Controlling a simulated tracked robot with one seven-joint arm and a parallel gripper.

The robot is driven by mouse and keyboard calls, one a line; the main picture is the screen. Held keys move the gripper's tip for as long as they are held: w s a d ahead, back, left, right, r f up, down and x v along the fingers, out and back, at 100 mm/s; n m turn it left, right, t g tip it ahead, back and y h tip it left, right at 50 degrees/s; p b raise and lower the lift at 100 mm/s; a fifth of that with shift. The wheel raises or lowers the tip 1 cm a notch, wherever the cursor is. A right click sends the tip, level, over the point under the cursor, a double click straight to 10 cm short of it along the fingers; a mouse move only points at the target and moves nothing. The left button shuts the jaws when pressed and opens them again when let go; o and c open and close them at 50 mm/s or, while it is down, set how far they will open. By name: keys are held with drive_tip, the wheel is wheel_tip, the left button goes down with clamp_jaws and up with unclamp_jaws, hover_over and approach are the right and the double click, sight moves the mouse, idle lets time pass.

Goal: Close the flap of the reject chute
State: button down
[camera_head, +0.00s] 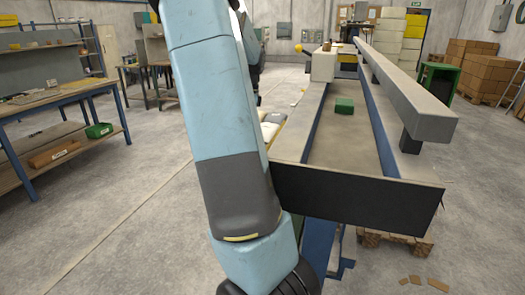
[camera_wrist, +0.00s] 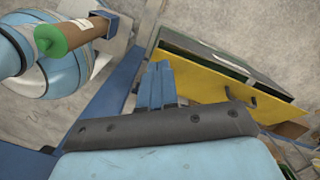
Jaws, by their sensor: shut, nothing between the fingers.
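My gripper (camera_wrist: 157,72) shows in the wrist view as two blue fingers pressed together, shut and empty. A yellow panel (camera_wrist: 205,72) with a dark handle (camera_wrist: 253,101) lies just right of the fingertips; it looks like the chute flap, but I cannot be sure. It stands tilted in the picture along a dark-edged opening or box. The fingertips are close to its left end; I cannot tell whether they touch. In the head view my arm hides the area below the machine, and neither the flap nor my gripper shows there.
A long machine bed (camera_head: 340,135) with a green block (camera_head: 344,105) and a raised grey beam (camera_head: 410,95) runs at the right. In the wrist view, a brown roll with a green end (camera_wrist: 50,40) is upper left, near blue frame bars (camera_wrist: 105,105).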

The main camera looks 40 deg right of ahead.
drive_tip(key=w+d+f+m+g+h, duration=0.2)
drive_tip(key=d+m, duration=0.4)
drive_tip(key=d, duration=0.4)
drive_tip(key=f, duration=0.3)
drive_tip(key=s+f, duration=0.1)
drive_tip(key=f, duration=0.2)
drive_tip(key=d+f, duration=0.1)
drive_tip(key=f, duration=0.2)
drive_tip(key=shift+s+f, duration=0.2)
drive_tip(key=shift+f, duration=0.05)
drive_tip(key=f, duration=0.2)
drive_tip(key=w+f, duration=0.1)
drive_tip(key=shift+w+a, duration=0.1)
drive_tip(key=shift+a, duration=0.2)
drive_tip(key=shift+w+a+f, duration=0.1)
drive_tip(key=shift+w+f, duration=0.1)
drive_tip(key=shift+f, duration=0.25)
